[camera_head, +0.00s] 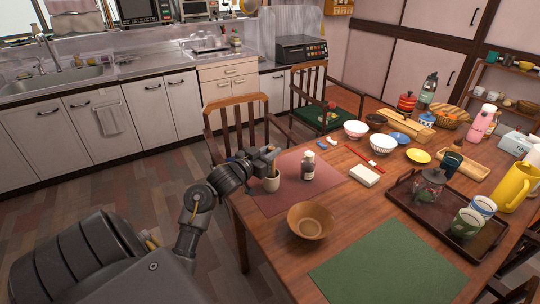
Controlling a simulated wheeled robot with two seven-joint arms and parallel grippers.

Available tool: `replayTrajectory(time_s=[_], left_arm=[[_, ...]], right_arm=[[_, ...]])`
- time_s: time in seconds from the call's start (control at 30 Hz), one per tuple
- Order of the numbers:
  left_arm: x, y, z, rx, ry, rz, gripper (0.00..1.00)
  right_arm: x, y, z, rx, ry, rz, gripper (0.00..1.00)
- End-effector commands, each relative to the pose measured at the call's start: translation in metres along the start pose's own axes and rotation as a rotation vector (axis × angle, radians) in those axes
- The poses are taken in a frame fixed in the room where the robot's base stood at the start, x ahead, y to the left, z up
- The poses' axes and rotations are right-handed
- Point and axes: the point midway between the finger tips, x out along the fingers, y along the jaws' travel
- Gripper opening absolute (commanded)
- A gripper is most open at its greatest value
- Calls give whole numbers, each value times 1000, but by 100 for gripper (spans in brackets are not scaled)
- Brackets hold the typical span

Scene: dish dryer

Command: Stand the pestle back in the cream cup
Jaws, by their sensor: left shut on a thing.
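My left gripper (266,156) reaches in from the left over the near-left part of the table and is shut on the pestle (273,168), a thin brown stick. The pestle points down, and its lower end goes behind the rim of the cream cup (272,184), apparently inside it. The cup stands upright on the left side of the dull red placemat, right below the gripper. The pestle's top is hidden by the fingers, and its tip is out of sight. My right gripper is not in view.
A brown bowl (310,220) sits nearer, beside a green placemat (385,264). A dark tray (400,190) with cups and a jar lies to the right. A chair (238,118) stands behind the gripper.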

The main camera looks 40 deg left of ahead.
Motion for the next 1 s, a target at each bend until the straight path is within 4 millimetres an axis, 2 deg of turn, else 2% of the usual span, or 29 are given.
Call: replayTrajectory(time_s=[0.07,0.4,0.43,0.6,0.93,1.0], left_arm=[[0,0,8,-2,0,-1,0],[0,0,10,1,0,0,0],[0,0,11,1,0,0,22],[0,0,10,1,1,0,43],[0,0,6,1,2,-1,43],[-8,-1,8,2,-1,-2,43]], right_arm=[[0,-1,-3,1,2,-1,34],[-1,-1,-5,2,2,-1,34],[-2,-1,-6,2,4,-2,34],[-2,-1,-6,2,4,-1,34],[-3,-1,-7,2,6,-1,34],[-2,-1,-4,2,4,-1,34]])
